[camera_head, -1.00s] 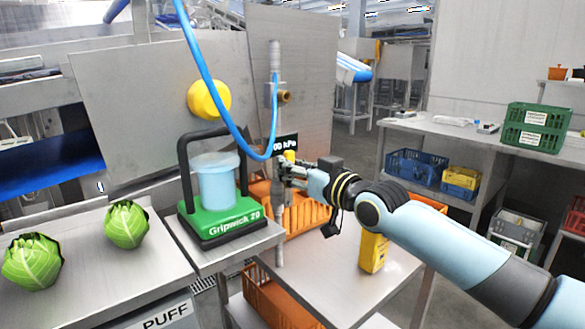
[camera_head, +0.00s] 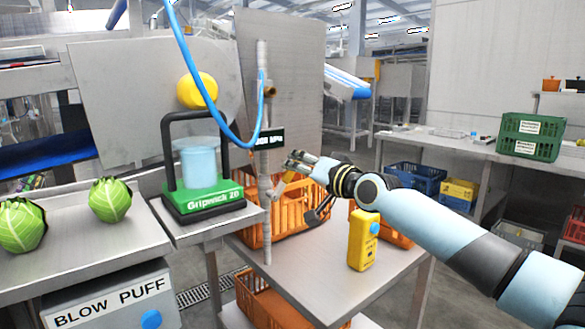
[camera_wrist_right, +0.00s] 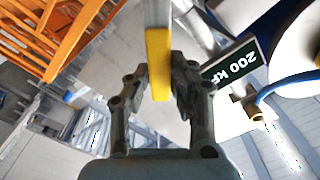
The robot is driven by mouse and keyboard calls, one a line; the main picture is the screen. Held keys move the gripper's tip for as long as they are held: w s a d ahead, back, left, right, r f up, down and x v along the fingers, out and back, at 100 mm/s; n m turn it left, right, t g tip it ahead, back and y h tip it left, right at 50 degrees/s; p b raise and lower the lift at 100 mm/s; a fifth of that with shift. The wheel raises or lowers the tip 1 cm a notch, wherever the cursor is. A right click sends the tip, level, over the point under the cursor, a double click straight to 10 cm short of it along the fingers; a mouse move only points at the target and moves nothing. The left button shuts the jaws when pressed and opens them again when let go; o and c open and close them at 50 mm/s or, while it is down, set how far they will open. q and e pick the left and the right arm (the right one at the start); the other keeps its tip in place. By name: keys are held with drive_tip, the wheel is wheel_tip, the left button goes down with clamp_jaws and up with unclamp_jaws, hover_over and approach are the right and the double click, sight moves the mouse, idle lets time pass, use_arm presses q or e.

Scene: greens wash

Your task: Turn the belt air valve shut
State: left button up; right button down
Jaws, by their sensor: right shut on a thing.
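The belt air valve sits on a thin vertical grey pipe (camera_head: 262,100), with a yellow handle (camera_head: 289,176) on its right side. The handle also shows in the right wrist view (camera_wrist_right: 158,62), running down between the two fingers. My right gripper (camera_head: 292,160) reaches in from the right and is shut on this handle; its fingers partly hide the valve body. A dark pressure display (camera_head: 270,139) sits on the pipe just above; in the right wrist view it reads 200 kPa, upside down (camera_wrist_right: 233,65). My left gripper is not in view.
A blue hose (camera_head: 200,85) loops down to the pipe. A green crate (camera_head: 532,137) stands far right.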

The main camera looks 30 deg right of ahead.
drive_tip(key=d+f+m+b, duration=0.3)
drive_tip(key=f+m+b, duration=0.2)
drive_tip(key=m, duration=0.5)
drive_tip(key=shift+f, duration=0.95)
drive_tip(key=shift+w, duration=0.1)
drive_tip(key=c, duration=1.2)
unclamp_jaws()
drive_tip(key=shift+o, duration=0.2)
drive_tip(key=shift+r, duration=0.1)
wheel_tip(320, 180, up, 10)
